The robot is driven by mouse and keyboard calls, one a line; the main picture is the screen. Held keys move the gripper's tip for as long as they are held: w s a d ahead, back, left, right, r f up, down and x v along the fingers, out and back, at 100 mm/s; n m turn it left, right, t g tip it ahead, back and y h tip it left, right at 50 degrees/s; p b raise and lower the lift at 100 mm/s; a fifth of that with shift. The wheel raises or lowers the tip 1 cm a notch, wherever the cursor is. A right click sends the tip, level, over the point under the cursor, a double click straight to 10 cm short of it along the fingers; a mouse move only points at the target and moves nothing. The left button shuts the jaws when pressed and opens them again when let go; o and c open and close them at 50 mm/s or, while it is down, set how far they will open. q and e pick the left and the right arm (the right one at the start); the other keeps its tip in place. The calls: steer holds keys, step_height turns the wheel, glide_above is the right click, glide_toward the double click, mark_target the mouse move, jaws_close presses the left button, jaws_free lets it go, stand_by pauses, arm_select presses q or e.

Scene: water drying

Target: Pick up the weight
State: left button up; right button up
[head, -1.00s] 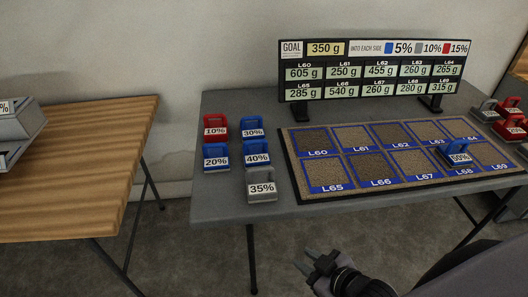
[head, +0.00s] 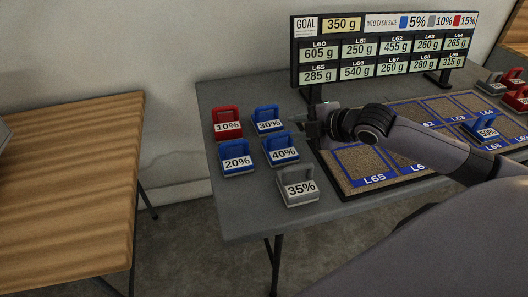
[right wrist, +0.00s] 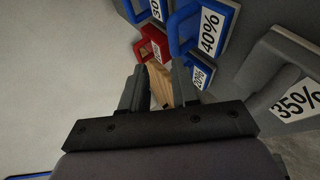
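The weights with loop handles stand on the left part of the grey table: a red 10% weight (head: 227,121), a blue 30% weight (head: 267,120), a blue 20% weight (head: 236,158), a blue 40% weight (head: 281,149) and a grey 35% weight (head: 298,187). A blue 50% weight (head: 485,128) sits on the panel board. My right gripper (head: 310,121) is just right of the 30% and 40% weights, pointing left. In the right wrist view its fingers (right wrist: 160,72) are apart with nothing held between them. My left gripper is out of view.
The board of labelled panels (head: 375,190) lies partly hidden under my right arm. A goal display (head: 385,48) stands behind it. More red and grey weights (head: 515,92) are at the far right. A wooden table (head: 70,190) stands at left, across a gap.

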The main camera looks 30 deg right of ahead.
mark_target(283, 134)
steer(key=f, duration=0.1)
steer(key=w+f+b, duration=0.1)
steer(key=f, duration=0.1)
steer(key=shift+w+a+f, duration=0.2)
steer(key=shift+w, duration=0.1)
steer(key=shift+d+b+x, duration=0.15)
steer(key=shift+b+x, duration=0.1)
steer(key=shift+x, duration=1.05)
steer(key=shift+d+b+x, duration=0.15)
steer(key=shift+b+x, duration=0.1)
steer(key=shift+x, duration=1.1)
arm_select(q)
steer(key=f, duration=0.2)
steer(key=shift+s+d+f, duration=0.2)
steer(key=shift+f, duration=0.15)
arm_select(e)
steer(key=shift+f, duration=0.2)
steer(key=shift+s, duration=0.1)
jaws_close()
